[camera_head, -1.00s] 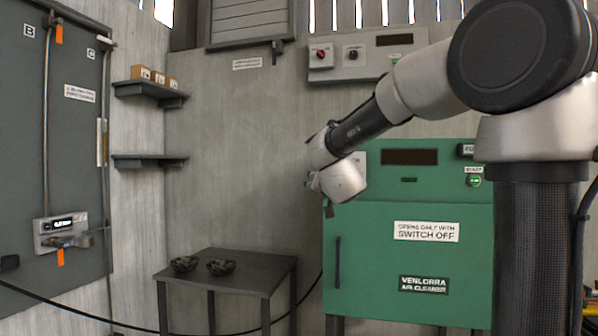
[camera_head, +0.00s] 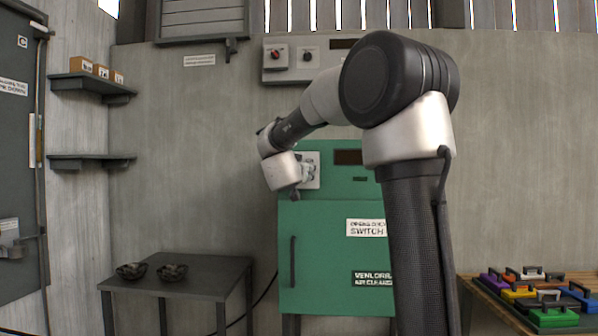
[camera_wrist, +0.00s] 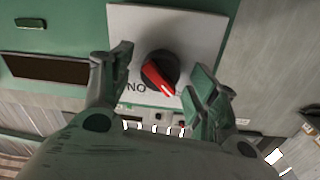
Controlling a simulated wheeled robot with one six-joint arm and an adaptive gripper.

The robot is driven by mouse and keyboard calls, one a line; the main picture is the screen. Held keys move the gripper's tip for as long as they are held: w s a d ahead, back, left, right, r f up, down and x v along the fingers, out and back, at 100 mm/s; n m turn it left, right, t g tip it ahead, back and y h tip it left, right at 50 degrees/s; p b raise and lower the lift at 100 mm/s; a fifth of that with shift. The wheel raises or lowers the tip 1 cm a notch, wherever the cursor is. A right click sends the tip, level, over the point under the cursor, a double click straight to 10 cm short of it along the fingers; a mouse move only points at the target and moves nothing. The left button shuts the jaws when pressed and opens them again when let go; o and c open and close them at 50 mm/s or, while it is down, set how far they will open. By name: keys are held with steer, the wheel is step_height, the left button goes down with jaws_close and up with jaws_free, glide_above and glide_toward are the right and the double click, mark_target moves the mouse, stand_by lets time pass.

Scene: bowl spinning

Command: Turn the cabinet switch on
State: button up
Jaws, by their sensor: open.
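The green cabinet (camera_head: 320,250) stands against the back wall. Its switch, a round black base with a red knob (camera_wrist: 158,74), sits on a white plate (camera_wrist: 190,30) in the wrist view. The red knob lies diagonally, and letters reading "NO" in this view are beside it. In the head view the plate (camera_head: 314,158) is partly hidden by my gripper (camera_head: 306,176). In the wrist view my gripper (camera_wrist: 163,68) is open, with one finger on each side of the knob. Gaps show between the fingers and the knob; their depth is hard to tell.
A grey control box (camera_head: 305,60) with a red knob hangs above the cabinet. A dark table (camera_head: 205,270) with two dark bowl-like objects stands at left. A wooden bench (camera_head: 490,296) with several coloured cases is at right. Shelves (camera_head: 92,84) are on the left wall.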

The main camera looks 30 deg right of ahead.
steer(key=c, duration=1)
steer(key=shift+m, duration=0.4)
steer(key=m, duration=0.3)
steer(key=shift+d+m, duration=0.1)
steer(key=shift+m, duration=0.3)
steer(key=m, duration=0.4)
steer(key=shift+y, duration=0.3)
steer(key=m, duration=0.4)
steer(key=shift+s+d+m, duration=0.1)
steer(key=shift+m, duration=0.2)
steer(key=shift+f+m+y, duration=0.1)
steer(key=shift+m+y, duration=0.3)
steer(key=shift+m, duration=1.4)
steer(key=o, duration=1)
